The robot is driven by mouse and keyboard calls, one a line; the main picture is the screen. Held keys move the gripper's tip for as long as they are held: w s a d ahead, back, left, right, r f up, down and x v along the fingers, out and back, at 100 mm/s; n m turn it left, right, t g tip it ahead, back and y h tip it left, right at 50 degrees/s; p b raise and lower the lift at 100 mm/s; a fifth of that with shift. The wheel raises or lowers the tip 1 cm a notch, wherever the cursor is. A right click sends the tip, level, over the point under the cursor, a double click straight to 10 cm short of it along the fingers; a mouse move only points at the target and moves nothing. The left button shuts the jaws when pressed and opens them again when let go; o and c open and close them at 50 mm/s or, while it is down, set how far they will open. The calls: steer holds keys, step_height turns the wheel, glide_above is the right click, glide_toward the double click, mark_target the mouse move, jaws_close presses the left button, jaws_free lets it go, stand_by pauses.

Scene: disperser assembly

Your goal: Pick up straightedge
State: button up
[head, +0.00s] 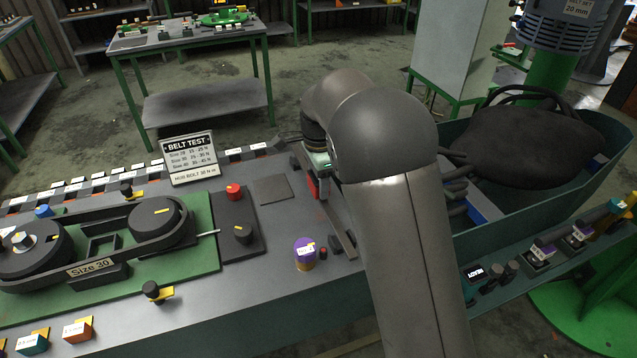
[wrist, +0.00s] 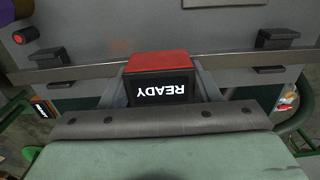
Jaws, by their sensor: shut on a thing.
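The straightedge (head: 340,232) is a long, thin grey metal bar near the right end of the bench, partly hidden by my arm in the head view. In the wrist view the straightedge (wrist: 100,72) runs across the picture, with a red-topped block (wrist: 160,62) at its middle; a black face marked READY shows below the red top. My gripper (wrist: 162,80) has its grey fingers on either side of this block and is shut on it. I cannot tell whether the bar is clear of the bench.
Black brackets (wrist: 278,40) stand beside the bar. A purple-topped cylinder (head: 304,252) and a small red knob (wrist: 26,35) are close by. The green belt rig (head: 205,258) is to the left. A bin (head: 535,222) with a black bag (head: 530,140) is to the right.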

steer(key=shift+r, duration=0.55)
steer(key=s+a+r+b, duration=0.3)
steer(key=s+a+r, duration=0.4)
steer(key=s+r, duration=0.4)
steer(key=shift+s+r, duration=0.3)
steer(key=shift+s, duration=0.2)
steer(key=shift+a, duration=0.1)
